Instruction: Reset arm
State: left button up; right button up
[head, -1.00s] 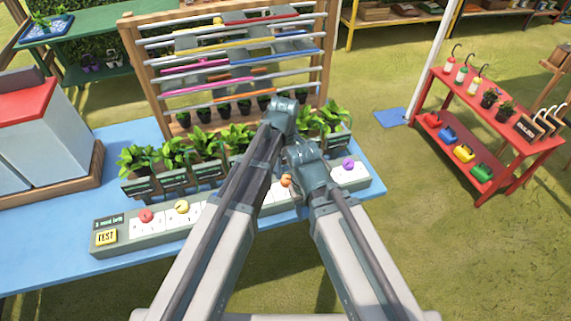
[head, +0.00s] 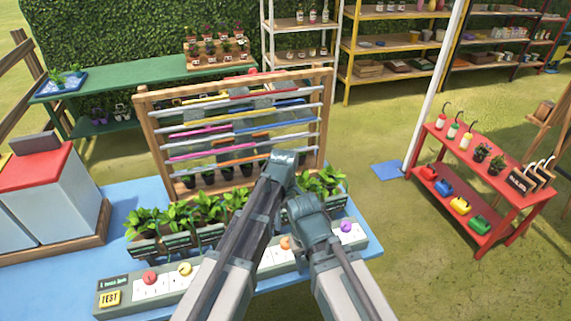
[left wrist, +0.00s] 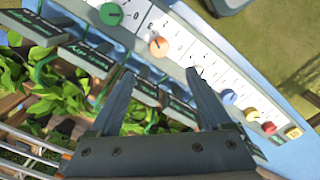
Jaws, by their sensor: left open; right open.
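My left gripper (head: 284,163) is near the middle of the head view, in front of the wooden rack and over the row of potted plants. In the left wrist view its two fingers (left wrist: 160,85) are spread apart with nothing between them. Behind them are labelled planters and the dial panel. My right gripper (head: 305,205) is lower and slightly right, close beside the left arm. Its fingertips are hidden in the head view. Both arms reach forward, close together, over the blue table (head: 40,270).
Leafy plants (head: 165,220) stand before the rack (head: 150,130) with coloured bars. A red cart (head: 440,185) with bottles stands right. Grass between table and cart is clear.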

pick_arm(q)
jog(key=s+a+m, duration=0.5)
jog(key=a+m, duration=0.1)
jog(key=a, duration=0.2)
jog(key=s+a+m, duration=0.5)
jog(key=s+a, duration=0.1)
jog(key=a, duration=0.2)
jog(key=s+d+m+y, duration=0.1)
jog(key=s+d+m, duration=0.3)
jog(key=d, duration=0.6)
jog(key=shift+s+d, duration=0.25)
jog(key=shift+s, duration=0.65)
jog(key=shift+r, duration=0.1)
